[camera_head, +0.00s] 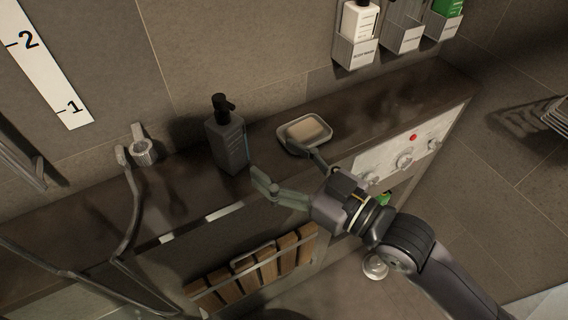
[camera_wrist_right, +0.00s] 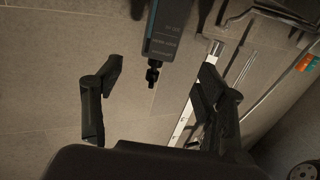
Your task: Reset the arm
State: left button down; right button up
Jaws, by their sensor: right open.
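My right gripper (camera_head: 281,172) is open and empty in the head view, its arm coming in from the lower right. It hangs in front of the dark shelf, near a soap dish (camera_head: 304,143) holding a pale soap bar (camera_head: 305,129). A dark pump bottle (camera_head: 227,138) stands upright on the shelf to the left of the gripper. In the right wrist view both fingers (camera_wrist_right: 155,100) are spread apart with nothing between them. A dark bottle (camera_wrist_right: 170,32) shows beyond them there, apart from the fingers. My left gripper is not in view.
The dark shelf (camera_head: 180,185) runs along the tiled wall. A control panel with knobs (camera_head: 404,161) is on the shelf's front at right.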

jog(key=shift+s+d, duration=0.2)
jog(key=shift+d, duration=0.05)
dwell(0.3)
jog(key=s+d+f+m+g+h, duration=0.1)
jog(key=s+d+f+m+h, duration=0.1)
jog(key=d+f+m+h, duration=0.5)
jog(key=s+d+f+g+h, duration=0.15)
jog(key=d+f+h, duration=0.35)
jog(key=d+f, duration=0.6)
jog(key=s+d+f+m+g+h, duration=0.1)
jog(key=s+d+f+g, duration=0.15)
jog(key=s+f, duration=0.25)
jog(key=s+d+f+m+g+h, duration=0.1)
jog(key=s+d+f+g+h, duration=0.15)
jog(key=s+f, duration=0.25)
jog(key=s+a+f+x, duration=0.1)
jog(key=s+x, duration=0.2)
jog(key=x, duration=0.9)
jog(key=s+x, duration=0.2)
jog(key=x, duration=0.9)
jog(key=s+d+f+g, duration=0.1)
jog(key=s+d+f, duration=0.2)
jog(key=s+f, duration=1.4)
jog(key=shift+s+d+f, duration=0.2)
jog(key=shift+s, duration=0.25)
